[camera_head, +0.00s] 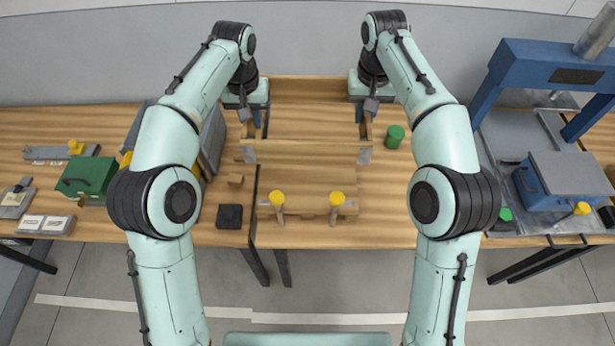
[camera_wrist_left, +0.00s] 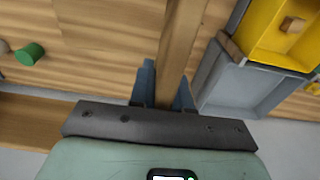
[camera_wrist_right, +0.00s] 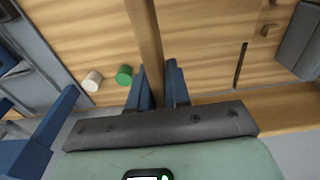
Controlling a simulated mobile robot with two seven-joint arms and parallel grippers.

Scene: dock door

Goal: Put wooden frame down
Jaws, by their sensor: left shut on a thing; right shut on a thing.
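The wooden frame (camera_head: 305,152) is light wood with grey metal plates at its near corners. It spans between my two arms over the middle of the table. My left gripper (camera_head: 257,118) is shut on its left side rail, which shows between the fingers in the left wrist view (camera_wrist_left: 176,50). My right gripper (camera_head: 366,115) is shut on its right side rail, which shows in the right wrist view (camera_wrist_right: 146,35). I cannot tell whether the frame touches the table. Its far part is hard to tell from the tabletop.
A wooden bar with two yellow-topped posts (camera_head: 277,200) lies at the table's near edge. A green cylinder (camera_head: 394,137) stands right of the frame. A black block (camera_head: 230,216) and green box (camera_head: 88,175) are left. A blue press (camera_head: 550,65) and blue toolbox (camera_head: 565,175) stand right.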

